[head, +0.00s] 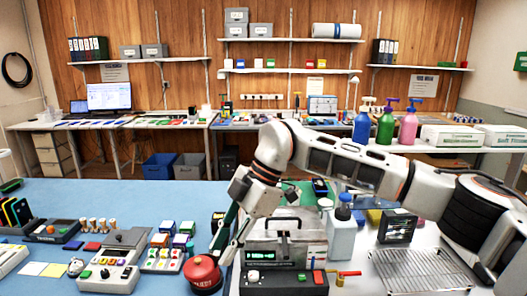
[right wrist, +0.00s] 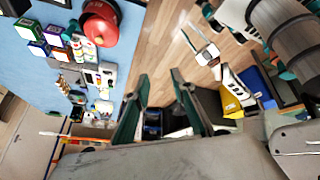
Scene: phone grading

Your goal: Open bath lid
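The bath (head: 314,252) is a metal box with a dark front panel carrying a small lit display, on the right-hand worktop. Its lid (head: 262,241) lies flat on top, closed, with a dark arched handle (head: 283,219). My right gripper (head: 229,240) points down to the left of the bath, apart from the handle. In the right wrist view its two green fingers (right wrist: 160,108) are spread with nothing between them. The bath is not clearly visible there. The head view does not show my left gripper; a pale part with teal tips in the wrist view may be it.
A red round container (head: 203,275) stands just left of the bath, close below my right fingers. A white bottle (head: 341,238) stands right of the bath, with a wire rack (head: 420,270) farther right. The blue mat (head: 120,196) has free room at its back.

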